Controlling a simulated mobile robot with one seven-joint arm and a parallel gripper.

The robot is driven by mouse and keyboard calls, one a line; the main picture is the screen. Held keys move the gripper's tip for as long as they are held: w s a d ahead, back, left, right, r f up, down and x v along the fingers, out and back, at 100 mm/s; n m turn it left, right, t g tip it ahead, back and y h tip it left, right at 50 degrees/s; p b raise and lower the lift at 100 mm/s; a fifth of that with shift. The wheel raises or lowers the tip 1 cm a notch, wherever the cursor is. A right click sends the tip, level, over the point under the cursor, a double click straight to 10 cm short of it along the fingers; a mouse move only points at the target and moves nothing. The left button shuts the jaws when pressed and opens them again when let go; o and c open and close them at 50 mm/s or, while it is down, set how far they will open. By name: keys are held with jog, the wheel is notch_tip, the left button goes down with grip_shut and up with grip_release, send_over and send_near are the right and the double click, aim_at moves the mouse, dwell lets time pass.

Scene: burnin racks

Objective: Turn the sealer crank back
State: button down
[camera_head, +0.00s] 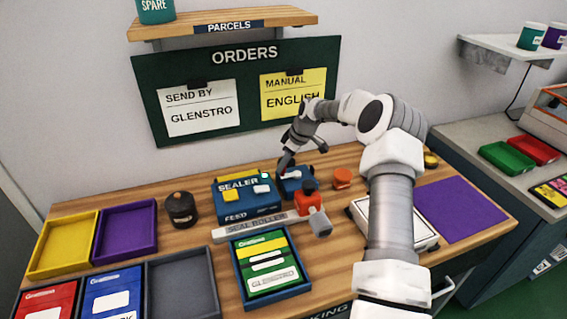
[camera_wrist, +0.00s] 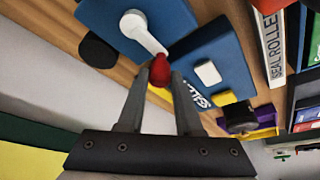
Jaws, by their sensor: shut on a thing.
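The sealer (camera_head: 247,203) is a blue box with yellow and white parts on top, at the middle of the bench. A smaller blue crank housing (camera_head: 297,187) stands at its right. In the wrist view a white crank arm (camera_wrist: 146,35) lies on the blue housing (camera_wrist: 106,17) and ends in a red knob (camera_wrist: 159,71). My gripper (camera_wrist: 158,80) is shut on the red knob, a finger on each side. In the head view my gripper (camera_head: 285,164) reaches down at the housing's back left and hides the knob. The sealer's white button (camera_wrist: 208,73) also shows in the wrist view.
A grey seal roller bar (camera_head: 255,229) with a red and grey block (camera_head: 310,208) lies in front. A blue tray (camera_head: 241,288) holds a green packet. A dark jar (camera_head: 181,209) stands left, an orange one (camera_head: 342,178) right. A purple mat (camera_head: 457,208) lies bare.

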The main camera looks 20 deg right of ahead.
dwell(0.5)
jog(key=c, duration=0.6)
grip_release()
jog(key=shift+s+r, duration=0.1)
jog(key=shift+v, duration=8.65)
